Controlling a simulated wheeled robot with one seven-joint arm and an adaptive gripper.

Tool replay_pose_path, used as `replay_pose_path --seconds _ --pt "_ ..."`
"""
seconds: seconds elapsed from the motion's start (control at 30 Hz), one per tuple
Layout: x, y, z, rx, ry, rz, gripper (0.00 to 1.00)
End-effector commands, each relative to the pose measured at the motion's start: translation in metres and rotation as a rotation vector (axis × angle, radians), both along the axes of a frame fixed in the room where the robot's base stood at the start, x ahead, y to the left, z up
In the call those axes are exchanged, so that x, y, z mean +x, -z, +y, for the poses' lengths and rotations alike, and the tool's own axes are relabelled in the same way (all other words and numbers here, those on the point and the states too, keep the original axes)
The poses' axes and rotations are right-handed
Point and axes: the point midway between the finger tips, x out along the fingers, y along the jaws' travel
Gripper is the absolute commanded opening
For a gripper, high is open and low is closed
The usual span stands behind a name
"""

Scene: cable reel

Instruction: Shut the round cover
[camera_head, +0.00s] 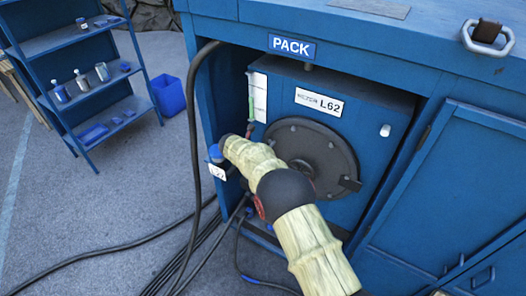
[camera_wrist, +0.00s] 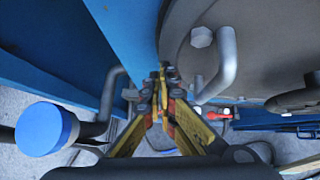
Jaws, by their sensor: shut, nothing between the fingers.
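The round cover (camera_head: 334,146) is a dark grey disc on the front of the blue unit marked L62 (camera_head: 385,108). It looks close to the unit's face; I cannot tell whether it is fully flush. My arm hides its lower left part. In the wrist view the cover (camera_wrist: 265,45) fills the upper right, with a bolt head and a bent grey handle (camera_wrist: 228,62) near its edge. My gripper (camera_wrist: 163,72) is shut and empty, just left of the cover's edge and the handle; contact is unclear. In the head view the fingertips are not clearly visible.
A blue-capped part (camera_wrist: 45,128) stands at left in the wrist view, beside a grey bent pipe (camera_wrist: 110,92). Black cables (camera_head: 195,130) hang by the opening's left side and run across the floor. The blue cabinet frame (camera_head: 360,45) surrounds the unit. A shelf (camera_head: 75,45) stands far left.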

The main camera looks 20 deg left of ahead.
Motion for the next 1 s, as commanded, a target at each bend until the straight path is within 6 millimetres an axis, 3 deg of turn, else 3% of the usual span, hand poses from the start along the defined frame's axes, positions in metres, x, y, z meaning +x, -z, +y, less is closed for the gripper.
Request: replay_pose_path --seconds 0.4,1.0 --pt "0.0027 -0.0028 0.0108 0.003 -0.018 -0.004 0.00" --pt "0.0075 -0.0088 0.0044 0.006 -0.017 -0.012 0.00"
